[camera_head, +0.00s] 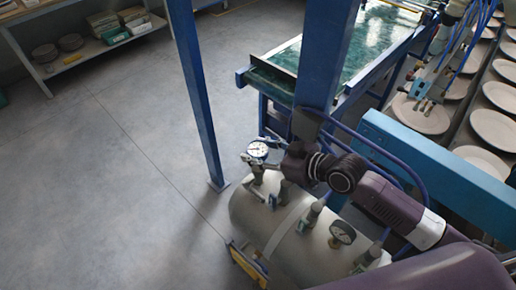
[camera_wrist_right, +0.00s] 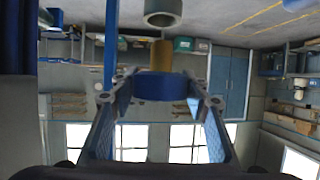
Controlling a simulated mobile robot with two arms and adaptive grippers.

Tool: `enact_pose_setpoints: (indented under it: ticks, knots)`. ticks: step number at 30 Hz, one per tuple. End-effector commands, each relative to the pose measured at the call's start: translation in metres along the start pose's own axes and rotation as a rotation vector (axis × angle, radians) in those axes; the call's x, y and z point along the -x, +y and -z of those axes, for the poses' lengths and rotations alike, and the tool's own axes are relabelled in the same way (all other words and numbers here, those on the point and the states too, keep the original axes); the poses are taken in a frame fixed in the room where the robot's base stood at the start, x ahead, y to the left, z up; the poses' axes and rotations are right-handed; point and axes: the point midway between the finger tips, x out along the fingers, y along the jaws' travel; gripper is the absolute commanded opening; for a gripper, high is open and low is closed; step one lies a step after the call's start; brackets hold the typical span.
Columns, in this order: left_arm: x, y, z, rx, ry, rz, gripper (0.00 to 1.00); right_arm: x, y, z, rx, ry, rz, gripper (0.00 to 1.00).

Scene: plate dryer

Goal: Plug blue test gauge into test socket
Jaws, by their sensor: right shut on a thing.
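My right gripper (camera_wrist_right: 160,100) is shut on the blue test gauge (camera_wrist_right: 160,88), with one finger on each side of its round blue body. Its brass stem (camera_wrist_right: 162,55) points up in the wrist view, toward a grey round socket (camera_wrist_right: 163,14) with a dark opening. A small gap shows between stem tip and socket, roughly in line. In the head view the gauge's white dial (camera_head: 258,150) shows at the right gripper (camera_head: 266,164), above the left end of the grey tank (camera_head: 300,252). The socket cannot be made out clearly there. My left gripper is not in view.
A second gauge (camera_head: 342,232) and valve fittings (camera_head: 312,214) stand on the tank. Blue frame posts (camera_head: 200,95) and a blue beam (camera_head: 430,155) rise close by. A conveyor with plates (camera_head: 495,128) is at right. Floor at left is clear.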

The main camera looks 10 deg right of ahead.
Motion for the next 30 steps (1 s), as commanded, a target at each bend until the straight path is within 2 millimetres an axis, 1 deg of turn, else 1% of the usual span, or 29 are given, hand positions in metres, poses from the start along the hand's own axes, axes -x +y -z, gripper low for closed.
enact_pose_setpoints:
  ticks: [1,7,16,30]
  knots:
    - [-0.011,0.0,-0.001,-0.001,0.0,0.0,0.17,-0.004,0.0,-0.01,-0.001,0.002,-0.001,0.15]
    - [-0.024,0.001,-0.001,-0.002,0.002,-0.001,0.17,-0.01,0.0,-0.023,-0.001,0.003,0.0,0.15]
    - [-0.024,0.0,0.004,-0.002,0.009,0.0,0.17,-0.01,0.0,-0.024,0.0,0.002,0.0,0.15]
    - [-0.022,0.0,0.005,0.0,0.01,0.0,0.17,-0.009,0.0,-0.024,0.001,0.001,0.0,0.15]
